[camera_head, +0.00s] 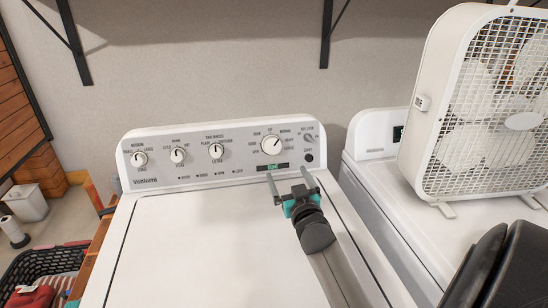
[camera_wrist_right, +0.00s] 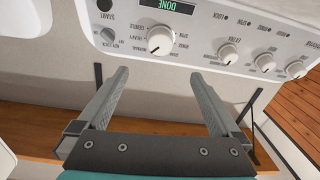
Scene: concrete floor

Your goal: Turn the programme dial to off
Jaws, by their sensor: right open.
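The programme dial (camera_head: 271,144) is the large white knob at the right of the washer's grey control panel (camera_head: 237,150). Its dark pointer line faces the upper right, near the NORMAL and HEAVY labels. It also shows upside down in the right wrist view (camera_wrist_right: 160,40). My right gripper (camera_head: 288,179) is over the washer top, just below the dial in the head view. Its two fingers (camera_wrist_right: 160,77) are apart and empty, and the dial lies beyond the gap between them. Contact with the dial is not visible.
Smaller knobs (camera_head: 216,150) sit left on the panel; a small knob (camera_head: 308,138) and a dark START button (camera_head: 309,157) sit right. The display (camera_head: 272,167) reads DONE. A box fan (camera_head: 480,100) stands on the neighbouring machine. The washer lid (camera_head: 190,240) is clear.

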